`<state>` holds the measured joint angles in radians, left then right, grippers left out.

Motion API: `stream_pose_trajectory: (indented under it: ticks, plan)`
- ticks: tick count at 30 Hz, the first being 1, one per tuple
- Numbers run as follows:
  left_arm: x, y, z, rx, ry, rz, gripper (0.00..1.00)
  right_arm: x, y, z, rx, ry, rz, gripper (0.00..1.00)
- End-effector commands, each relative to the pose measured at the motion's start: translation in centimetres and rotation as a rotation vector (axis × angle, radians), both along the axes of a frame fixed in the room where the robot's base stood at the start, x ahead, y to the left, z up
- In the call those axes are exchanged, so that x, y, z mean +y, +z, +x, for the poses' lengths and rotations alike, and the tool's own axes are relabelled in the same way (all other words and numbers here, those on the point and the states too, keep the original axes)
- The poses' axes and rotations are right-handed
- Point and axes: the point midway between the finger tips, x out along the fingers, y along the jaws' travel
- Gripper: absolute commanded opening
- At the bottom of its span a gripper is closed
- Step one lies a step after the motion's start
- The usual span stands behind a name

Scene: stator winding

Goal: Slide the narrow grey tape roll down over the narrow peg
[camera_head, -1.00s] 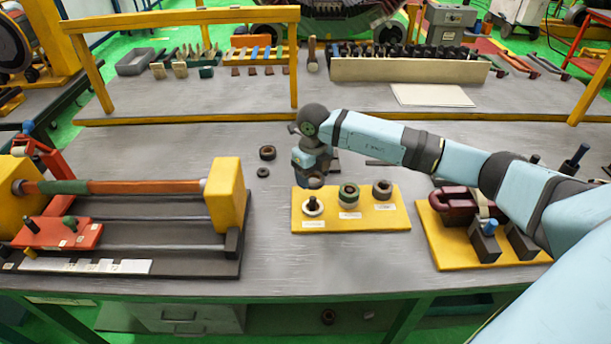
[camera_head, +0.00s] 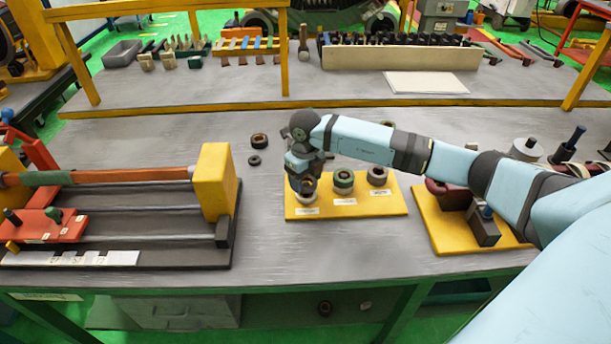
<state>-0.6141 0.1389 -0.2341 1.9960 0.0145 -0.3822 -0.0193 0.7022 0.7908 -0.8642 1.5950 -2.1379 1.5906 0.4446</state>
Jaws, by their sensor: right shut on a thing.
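The yellow peg board (camera_head: 392,209) lies on the grey bench with labelled stacks on it. My right gripper (camera_head: 304,179) is at the left peg of this board and hides most of that peg. It is shut on the narrow grey tape roll (camera_head: 307,187), which is mostly hidden by the fingers. A white roll (camera_head: 308,199) sits low at the same peg. I cannot tell whether the grey roll is around the peg or just above it. My left gripper is not in view.
A green-topped roll stack (camera_head: 343,180) and a brown roll stack (camera_head: 377,175) stand close to the right of the gripper. Two loose rolls, one brown (camera_head: 259,140) and one small dark (camera_head: 254,160), lie behind left. A yellow-ended fixture (camera_head: 215,185) stands left.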

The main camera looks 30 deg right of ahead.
Motion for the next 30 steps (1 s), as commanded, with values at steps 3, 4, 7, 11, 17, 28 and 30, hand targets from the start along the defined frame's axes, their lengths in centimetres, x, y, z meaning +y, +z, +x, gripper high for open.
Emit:
stream_pose_trajectory:
  ticks: [3,4,7,11,17,28,30]
  plan:
    - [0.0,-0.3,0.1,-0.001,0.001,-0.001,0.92,0.0,-0.6,0.0,0.000,0.000,0.000,0.39]
    - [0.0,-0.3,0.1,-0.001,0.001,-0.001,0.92,0.0,-0.6,0.0,0.000,0.000,0.000,0.39]
    - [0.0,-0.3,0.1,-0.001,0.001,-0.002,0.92,0.0,-0.7,0.0,0.000,0.000,0.000,0.39]
    - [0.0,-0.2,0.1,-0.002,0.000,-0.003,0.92,0.0,-0.6,0.0,0.000,0.000,0.000,0.39]
    - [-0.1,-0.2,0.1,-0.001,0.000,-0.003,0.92,0.0,-0.6,0.0,0.000,0.000,0.000,0.91]
    - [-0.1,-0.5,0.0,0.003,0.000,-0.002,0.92,0.0,-0.1,0.1,-0.002,0.000,0.001,0.91]
    - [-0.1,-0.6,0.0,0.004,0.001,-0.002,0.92,0.0,0.8,0.1,-0.003,0.000,0.001,0.91]
